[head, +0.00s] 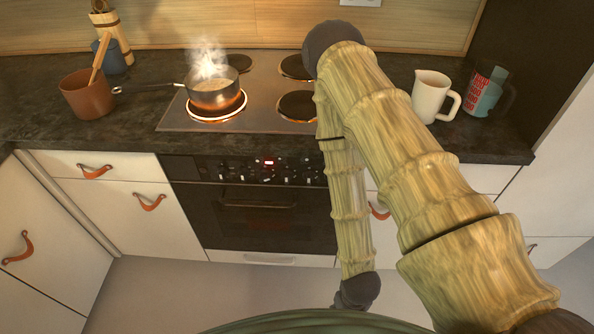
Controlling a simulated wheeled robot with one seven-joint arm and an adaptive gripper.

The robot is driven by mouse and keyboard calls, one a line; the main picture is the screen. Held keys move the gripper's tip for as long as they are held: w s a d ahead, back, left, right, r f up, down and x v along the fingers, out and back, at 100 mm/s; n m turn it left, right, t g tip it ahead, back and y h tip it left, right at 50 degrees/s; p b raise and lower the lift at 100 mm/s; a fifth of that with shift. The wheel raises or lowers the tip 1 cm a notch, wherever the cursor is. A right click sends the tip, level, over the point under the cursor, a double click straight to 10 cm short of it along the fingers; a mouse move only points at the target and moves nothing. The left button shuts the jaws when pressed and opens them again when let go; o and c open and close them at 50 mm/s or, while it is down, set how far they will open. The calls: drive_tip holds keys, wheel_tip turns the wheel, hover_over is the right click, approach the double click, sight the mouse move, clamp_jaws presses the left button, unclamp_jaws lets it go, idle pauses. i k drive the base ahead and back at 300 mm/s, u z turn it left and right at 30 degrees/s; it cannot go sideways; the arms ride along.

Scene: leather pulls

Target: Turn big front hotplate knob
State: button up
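The cooktop (258,112) has several hotplates. The front left hotplate (218,116) looks the largest; it glows orange under a steaming saucepan (212,88). The front right hotplate (297,106) is dark. Which knob belongs to which hotplate is too small to tell. My arm rises at the right and folds down past the panel's right end. My gripper (345,300) is at its low dark end, away from the knobs; its fingers cannot be made out.
The oven door (265,222) is shut below the panel. The pan handle (148,87) points left towards a brown pot (88,98). A white mug (432,97) and a measuring jug (484,92) stand right. Drawers (122,168) with leather pulls are shut. Floor before the oven is clear.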

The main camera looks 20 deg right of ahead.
sight(265, 176)
drive_tip(key=z, duration=2.1)
drive_tip(key=k, duration=0.7)
drive_tip(key=u, duration=1.4)
